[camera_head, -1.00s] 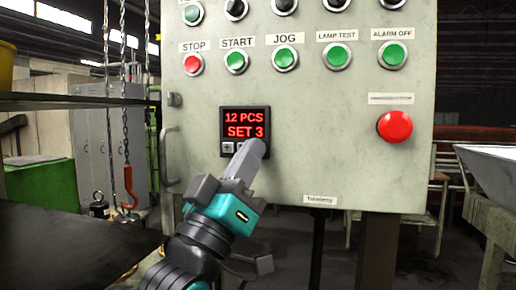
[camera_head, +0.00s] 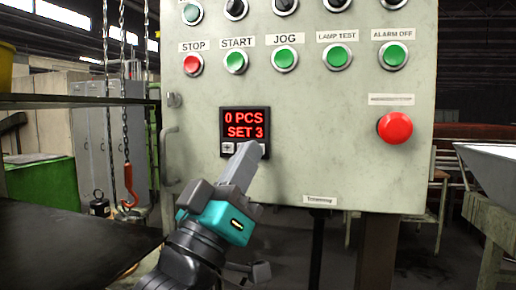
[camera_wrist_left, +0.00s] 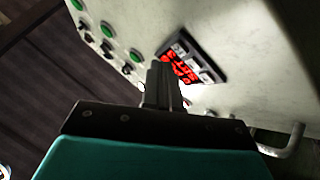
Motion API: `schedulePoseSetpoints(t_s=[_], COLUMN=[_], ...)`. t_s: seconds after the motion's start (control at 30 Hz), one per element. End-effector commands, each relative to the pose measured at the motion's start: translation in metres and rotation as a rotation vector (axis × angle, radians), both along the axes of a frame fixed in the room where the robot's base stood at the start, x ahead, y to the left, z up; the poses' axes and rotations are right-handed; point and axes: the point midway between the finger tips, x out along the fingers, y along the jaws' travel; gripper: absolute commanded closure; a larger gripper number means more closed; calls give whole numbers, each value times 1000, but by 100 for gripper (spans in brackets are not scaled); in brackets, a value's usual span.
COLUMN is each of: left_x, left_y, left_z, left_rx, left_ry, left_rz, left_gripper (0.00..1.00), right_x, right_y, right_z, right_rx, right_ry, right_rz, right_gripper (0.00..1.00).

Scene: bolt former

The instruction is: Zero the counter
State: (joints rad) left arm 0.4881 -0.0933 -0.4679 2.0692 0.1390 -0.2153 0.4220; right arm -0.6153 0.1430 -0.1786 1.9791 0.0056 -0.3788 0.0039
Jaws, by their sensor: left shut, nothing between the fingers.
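The counter (camera_head: 245,124) is a small black panel on the grey control cabinet, with red digits reading "0 PCS" and "SET 3". A "+" key shows at its lower left; the rest of its bottom row is hidden behind my gripper. My left gripper (camera_head: 258,151) is shut and empty, its tips at the counter's lower right edge. I cannot tell whether they touch it. In the left wrist view the counter (camera_wrist_left: 192,59) lies just beyond the shut fingers (camera_wrist_left: 162,75). My right gripper is out of view.
Above the counter are the STOP button (camera_head: 193,64), START button (camera_head: 236,62), JOG button (camera_head: 285,59) and other green buttons. A large red button (camera_head: 395,127) is at the right. A door handle (camera_head: 170,157) sticks out at the cabinet's left edge.

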Motion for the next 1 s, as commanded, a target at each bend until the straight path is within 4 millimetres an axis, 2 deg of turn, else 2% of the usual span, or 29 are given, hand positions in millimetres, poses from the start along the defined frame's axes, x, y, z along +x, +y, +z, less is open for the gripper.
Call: schedulePoseSetpoints(t_s=[0.53,0.87,0.97,1.0], left_x=[-49,-51,-45,-39], left_y=[16,17,18,20], left_z=[1,0,-11,-21], left_rx=[1,1,12,25], left_ry=[-1,0,27,52], left_rz=[0,0,17,32], left_gripper=[100,100,100,100], right_x=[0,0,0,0], right_y=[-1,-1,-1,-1], right_z=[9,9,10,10], right_rx=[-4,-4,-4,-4], right_ry=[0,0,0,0], right_rz=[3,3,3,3], right_gripper=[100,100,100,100])
